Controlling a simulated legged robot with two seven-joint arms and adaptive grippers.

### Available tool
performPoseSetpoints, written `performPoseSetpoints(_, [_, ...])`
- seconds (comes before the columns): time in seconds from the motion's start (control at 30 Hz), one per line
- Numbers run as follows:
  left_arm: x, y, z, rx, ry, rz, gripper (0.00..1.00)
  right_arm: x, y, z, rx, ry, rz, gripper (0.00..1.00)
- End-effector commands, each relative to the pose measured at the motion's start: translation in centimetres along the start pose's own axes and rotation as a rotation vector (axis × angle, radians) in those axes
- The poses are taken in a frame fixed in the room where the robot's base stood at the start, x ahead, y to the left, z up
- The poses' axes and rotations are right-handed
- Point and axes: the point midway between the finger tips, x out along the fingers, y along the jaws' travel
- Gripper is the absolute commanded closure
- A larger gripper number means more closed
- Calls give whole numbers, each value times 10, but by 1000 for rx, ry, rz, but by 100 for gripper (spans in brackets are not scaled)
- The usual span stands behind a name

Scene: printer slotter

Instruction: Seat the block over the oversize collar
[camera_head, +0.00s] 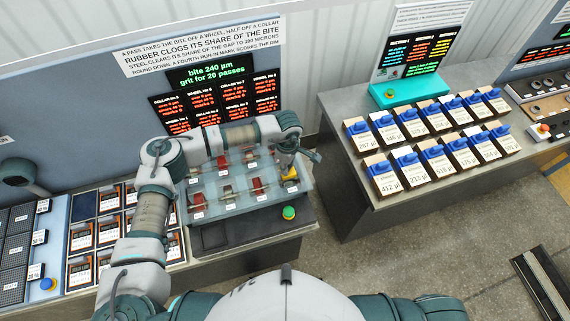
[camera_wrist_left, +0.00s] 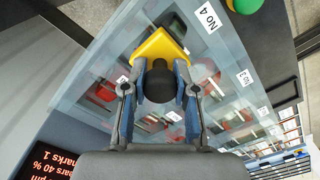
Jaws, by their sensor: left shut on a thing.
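The yellow block (camera_head: 291,174) is at the right end of a clear-topped case (camera_head: 240,200). In the left wrist view the yellow block (camera_wrist_left: 150,45) carries a black knob (camera_wrist_left: 160,82) and sits beside the "No 4" tag (camera_wrist_left: 208,17). My left gripper (camera_wrist_left: 161,70) is shut on the block by its knob. In the head view my left gripper (camera_head: 287,158) is above the case's right end. I cannot tell whether the block touches the case top. Several red and grey pieces (camera_head: 227,190) show through the case; which is the oversize collar I cannot tell. My right gripper is out of view.
A green button (camera_head: 289,212) is on the dark front ledge of the case. Dark screens (camera_head: 225,90) stand behind it. Trays (camera_head: 95,235) lie at left.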

Motion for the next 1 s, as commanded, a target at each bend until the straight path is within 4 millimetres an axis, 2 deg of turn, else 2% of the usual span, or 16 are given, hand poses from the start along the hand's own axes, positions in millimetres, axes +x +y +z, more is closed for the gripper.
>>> performPoseSetpoints(0.23, [6,-1,-3,-1,-3,2,100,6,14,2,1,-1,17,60])
performPoseSetpoints(0.27, [6,-1,-4,-1,-3,2,70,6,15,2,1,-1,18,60])
performPoseSetpoints(0.37, [5,-2,-5,-1,-4,3,44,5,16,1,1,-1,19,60])
performPoseSetpoints(0.53, [5,-1,-3,-1,-3,2,43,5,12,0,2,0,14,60])
performPoseSetpoints(0.67, [4,-1,-2,0,-1,0,43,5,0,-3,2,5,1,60])
performPoseSetpoints(0.73, [1,0,-2,-1,-2,2,43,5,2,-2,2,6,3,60])
performPoseSetpoints(0.87, [-18,0,-2,0,-1,4,43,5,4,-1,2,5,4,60])
performPoseSetpoints(1.0, [-49,0,-5,-1,-2,6,43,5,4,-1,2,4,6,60])
